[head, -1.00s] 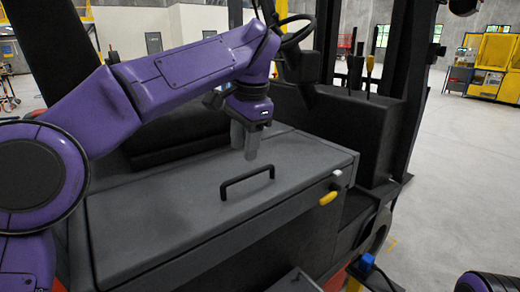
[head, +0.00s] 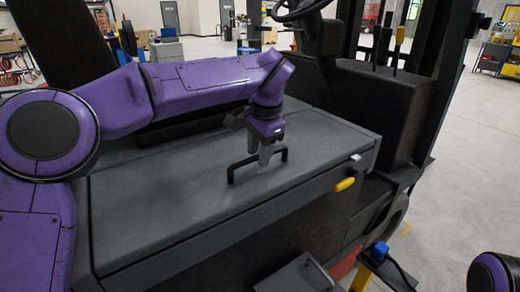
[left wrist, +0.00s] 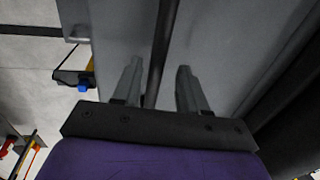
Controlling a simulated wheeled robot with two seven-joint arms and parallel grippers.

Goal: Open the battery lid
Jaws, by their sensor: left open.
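The battery lid (head: 165,222) is a flat, dark grey panel and is down on its box. A black U-shaped handle (head: 241,163) stands on the lid. My left gripper (head: 267,158) is open and points down at the handle, hiding part of its bar. In the left wrist view, a dark bar (left wrist: 163,35), which looks like the handle, runs between the two spread fingers of my left gripper (left wrist: 158,68). I cannot tell if a finger touches it. My right gripper is out of view.
A yellow latch (head: 345,184) sits on the box's right edge. A black console with levers (head: 377,105) and a steering wheel (head: 300,8) stand behind the lid. A dark mast (head: 437,80) rises at the right. Open floor lies beyond it.

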